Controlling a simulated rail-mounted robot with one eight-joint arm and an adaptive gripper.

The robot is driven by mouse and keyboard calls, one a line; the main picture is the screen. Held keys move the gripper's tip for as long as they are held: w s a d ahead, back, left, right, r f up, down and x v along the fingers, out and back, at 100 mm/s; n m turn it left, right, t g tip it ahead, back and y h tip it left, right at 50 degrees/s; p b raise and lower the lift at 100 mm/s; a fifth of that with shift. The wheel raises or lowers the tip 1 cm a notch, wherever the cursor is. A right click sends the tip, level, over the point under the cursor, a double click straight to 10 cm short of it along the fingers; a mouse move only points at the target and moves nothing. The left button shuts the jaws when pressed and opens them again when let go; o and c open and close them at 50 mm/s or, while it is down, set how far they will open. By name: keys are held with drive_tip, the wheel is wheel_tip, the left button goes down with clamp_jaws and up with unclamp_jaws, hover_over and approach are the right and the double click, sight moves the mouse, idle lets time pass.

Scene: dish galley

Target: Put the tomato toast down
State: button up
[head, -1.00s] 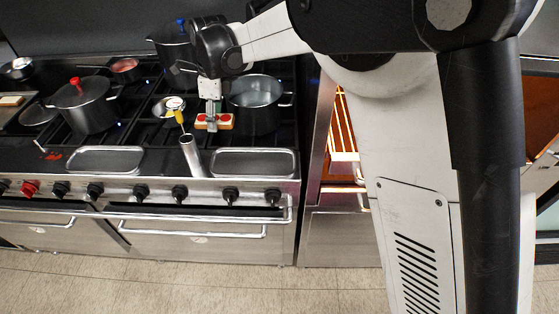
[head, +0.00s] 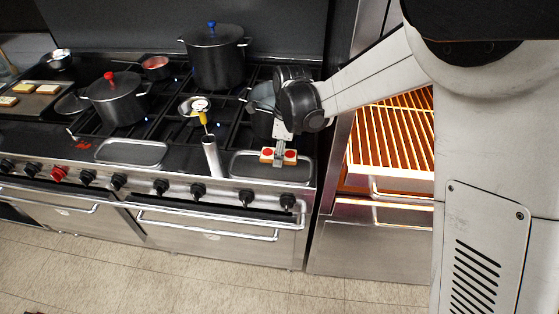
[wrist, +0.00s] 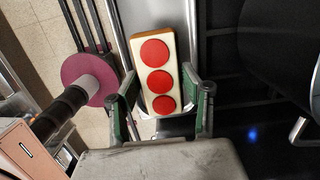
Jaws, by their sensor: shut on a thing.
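The tomato toast (head: 268,155) is a pale slab with red tomato rounds on top. In the wrist view the toast (wrist: 156,62) shows three red rounds in a row. My gripper (head: 279,158) is shut on it, with one green-padded finger on each long side near the toast's near end. In the head view the toast is over the right-hand metal tray (head: 244,168) at the stove's front edge. I cannot tell whether its underside touches the tray.
A cylindrical metal holder (head: 211,158) with a yellow-handled tool stands left of the tray. Another empty tray (head: 131,152) lies further left. A pot (head: 262,98) stands behind my gripper, and a blue-knobbed pot (head: 213,60) is at the back. A glowing rack (head: 395,150) is at the right.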

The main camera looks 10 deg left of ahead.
sight(285, 154)
drive_tip(key=shift+f+p, duration=0.3)
drive_tip(key=shift+f, duration=1.7)
drive_tip(key=shift+f, duration=0.2)
drive_tip(key=o, duration=0.9)
drive_tip(key=shift+c, duration=0.2)
drive_tip(key=shift+r, duration=0.15)
drive_tip(key=r, duration=0.4)
drive_tip(key=d+r, duration=0.1)
drive_tip(key=r, duration=0.7)
drive_tip(key=shift+w+d+b, duration=0.1)
drive_tip(key=shift+d+b, duration=0.15)
drive_tip(key=shift+b, duration=0.15)
